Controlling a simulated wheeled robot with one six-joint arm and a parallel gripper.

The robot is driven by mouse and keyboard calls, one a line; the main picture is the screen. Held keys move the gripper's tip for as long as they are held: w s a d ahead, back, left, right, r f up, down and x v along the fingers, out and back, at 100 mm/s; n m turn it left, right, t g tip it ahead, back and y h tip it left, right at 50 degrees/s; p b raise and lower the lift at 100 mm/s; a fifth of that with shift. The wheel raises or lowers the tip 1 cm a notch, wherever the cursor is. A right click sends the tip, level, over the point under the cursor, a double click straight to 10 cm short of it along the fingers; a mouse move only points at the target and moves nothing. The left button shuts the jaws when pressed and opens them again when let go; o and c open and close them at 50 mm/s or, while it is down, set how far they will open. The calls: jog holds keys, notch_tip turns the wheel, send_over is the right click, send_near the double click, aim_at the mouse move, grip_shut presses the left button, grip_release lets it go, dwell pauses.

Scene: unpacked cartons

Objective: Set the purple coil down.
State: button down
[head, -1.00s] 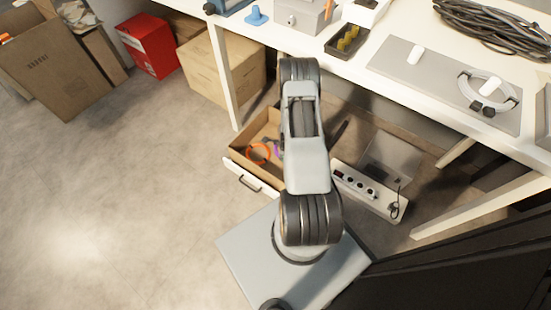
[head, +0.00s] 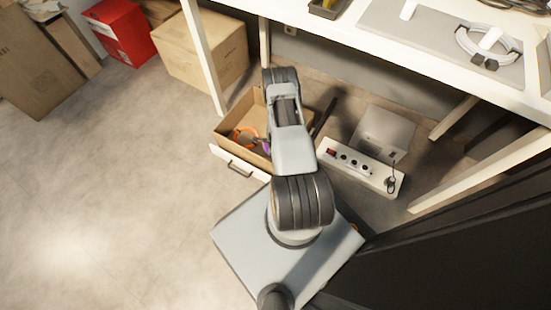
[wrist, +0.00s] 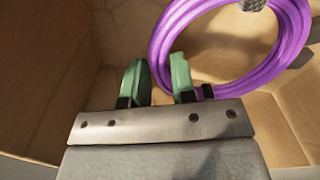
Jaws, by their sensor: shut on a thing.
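The purple coil (wrist: 292,40) is a ring of several smooth loops, held together by a dark grey band at the top in the wrist view. My gripper (wrist: 157,80) has green fingertips with the coil's left side between them. It is shut on the coil inside brown walls. In the head view only a small purple bit of the coil (head: 266,146) shows beside my arm, which hides my gripper.
An orange ring (head: 246,134) lies in the drawer, left of the coil. A power strip (head: 350,165) and a grey laptop-like thing (head: 385,130) lie right of my arm. A white desk (head: 390,55) stands above. A cardboard box (head: 205,50) is behind left; the left floor is clear.

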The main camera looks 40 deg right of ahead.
jog(key=shift+f+b, duration=0.85)
jog(key=shift+f, duration=1.2)
jog(key=shift+f, duration=0.1)
jog(key=c, duration=0.9)
grip_release()
jog(key=shift+c, duration=0.2)
